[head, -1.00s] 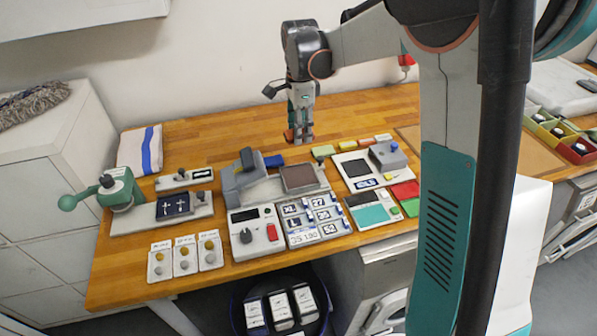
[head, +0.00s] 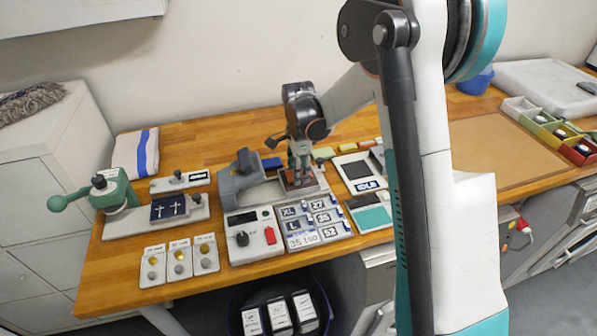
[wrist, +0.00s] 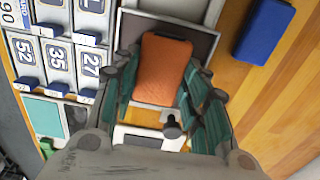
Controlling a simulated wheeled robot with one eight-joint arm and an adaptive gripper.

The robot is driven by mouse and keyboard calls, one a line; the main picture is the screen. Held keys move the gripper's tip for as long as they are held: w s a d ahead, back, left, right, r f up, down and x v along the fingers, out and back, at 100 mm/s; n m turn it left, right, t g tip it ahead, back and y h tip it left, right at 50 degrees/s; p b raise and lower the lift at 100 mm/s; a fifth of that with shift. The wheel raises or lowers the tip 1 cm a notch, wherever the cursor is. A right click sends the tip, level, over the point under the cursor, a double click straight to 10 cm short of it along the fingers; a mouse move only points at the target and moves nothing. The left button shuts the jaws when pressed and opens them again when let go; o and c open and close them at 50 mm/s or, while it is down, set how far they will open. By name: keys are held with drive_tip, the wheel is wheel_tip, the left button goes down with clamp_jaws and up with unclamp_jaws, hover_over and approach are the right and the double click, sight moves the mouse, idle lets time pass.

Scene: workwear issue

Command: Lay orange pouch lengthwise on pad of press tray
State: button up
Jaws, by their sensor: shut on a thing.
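The orange pouch (wrist: 163,70) is between the fingers of my gripper (wrist: 170,98) in the wrist view, its long side running up and down the picture. My gripper is shut on it. The brown pad of the press tray (wrist: 201,42) shows around the pouch, with a pale rim. In the head view my gripper (head: 299,182) points down over the press tray (head: 318,190), just right of the grey press (head: 243,178). The pouch is mostly hidden by the fingers there. I cannot tell whether it touches the pad.
A blue block (wrist: 258,32) lies beside the tray on the wooden table. Label tiles (head: 316,226) and a control box with a red switch (head: 252,236) stand in front. A grey-white device (head: 358,170) is close on the right.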

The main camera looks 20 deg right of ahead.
drive_tip(key=shift+f, duration=0.2)
drive_tip(key=o, duration=1)
drive_tip(key=shift+r, duration=0.15)
wheel_tip(320, 180, up, 12)
drive_tip(key=p, duration=0.3)
drive_tip(key=s+r+n+t, duration=0.3)
drive_tip(key=s+r+n, duration=0.5)
drive_tip(key=s+r, duration=0.3)
drive_tip(key=s+n+t, duration=0.1)
drive_tip(key=s+n, duration=0.2)
drive_tip(key=s, duration=0.2)
drive_tip(key=s+f+n+t, duration=0.1)
drive_tip(key=s+n, duration=0.2)
drive_tip(key=s, duration=0.3)
drive_tip(key=s+n+t, duration=0.2)
drive_tip(key=s+n, duration=0.2)
drive_tip(key=s, duration=0.2)
drive_tip(key=shift+s+f, duration=0.2)
drive_tip(key=shift+s, duration=0.05)
